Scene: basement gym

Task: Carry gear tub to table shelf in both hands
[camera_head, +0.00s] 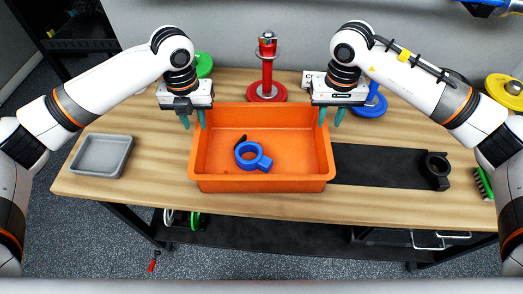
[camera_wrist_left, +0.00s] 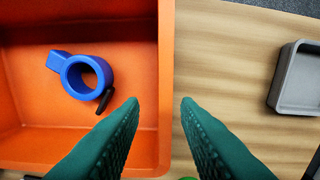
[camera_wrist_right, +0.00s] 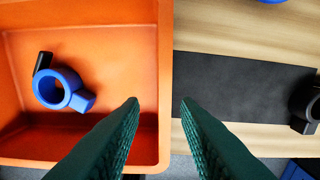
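The orange gear tub (camera_head: 262,186) stands on the wooden tabletop. A blue clamp-like ring (camera_head: 249,156) with a small black part lies inside it. My left gripper (camera_head: 193,119) is open at the tub's left wall. In the left wrist view the tub's wall (camera_wrist_left: 165,60) lines up between the green fingertips. My right gripper (camera_head: 331,117) is open at the tub's right wall. In the right wrist view that wall (camera_wrist_right: 165,70) likewise lines up between the fingertips. Neither gripper visibly pinches the wall. The dark lower shelf (camera_head: 300,233) shows below the table's front edge.
A grey tray (camera_head: 101,155) lies left of the tub. A black mat (camera_head: 385,167) with a black ring clamp (camera_head: 436,170) lies right. A red stand (camera_head: 267,70), green disc (camera_head: 204,65) and blue disc (camera_head: 371,105) stand behind. Green-and-white items (camera_head: 182,218) sit low at the shelf's left.

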